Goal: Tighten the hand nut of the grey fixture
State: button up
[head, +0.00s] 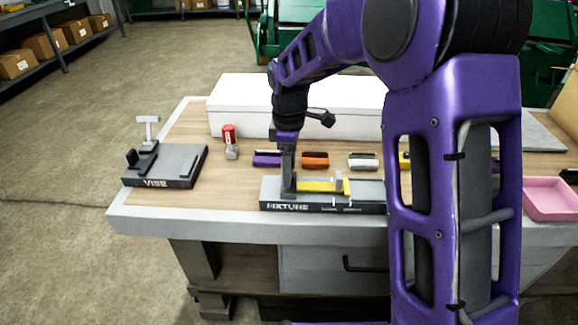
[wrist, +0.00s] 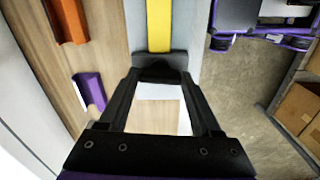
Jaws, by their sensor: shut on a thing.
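The grey fixture (head: 324,200), lettered FIXTURE on its front, sits at the bench's front edge in the head view. A yellow bar (head: 316,186) lies along its top, with a small grey upright piece (head: 339,181) near the bar's right end. My gripper (head: 288,186) points down at the fixture's left part. In the wrist view my gripper (wrist: 160,76) is shut on a dark piece (wrist: 160,66) at the near end of the yellow bar (wrist: 159,25). This looks like the hand nut; the fingers hide most of it in the head view.
A vise (head: 165,165) stands at the left. Behind the fixture are a purple block (head: 267,159), an orange block (head: 315,160), a grey-white block (head: 362,162) and a red-topped item (head: 229,134). A pink tray (head: 550,199) is at the right. My arm hides the bench right of the fixture.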

jog(key=m+p, duration=0.1)
jog(key=m, duration=0.3)
jog(key=shift+r, duration=0.1)
jog(key=m+p, duration=0.1)
jog(key=m, duration=0.3)
jog(key=shift+m+p, duration=0.35)
jog(key=shift+m, duration=0.05)
jog(key=m+p, duration=0.1)
jog(key=m, duration=0.3)
jog(key=shift+m, duration=1.9)
jog(key=shift+p, duration=0.3)
jog(key=o, duration=1.4)
notch_tip(320, 180, up, 17)
jog(key=shift+r+p, duration=0.15)
jog(key=shift+p, duration=0.85)
jog(key=shift+w, duration=0.1)
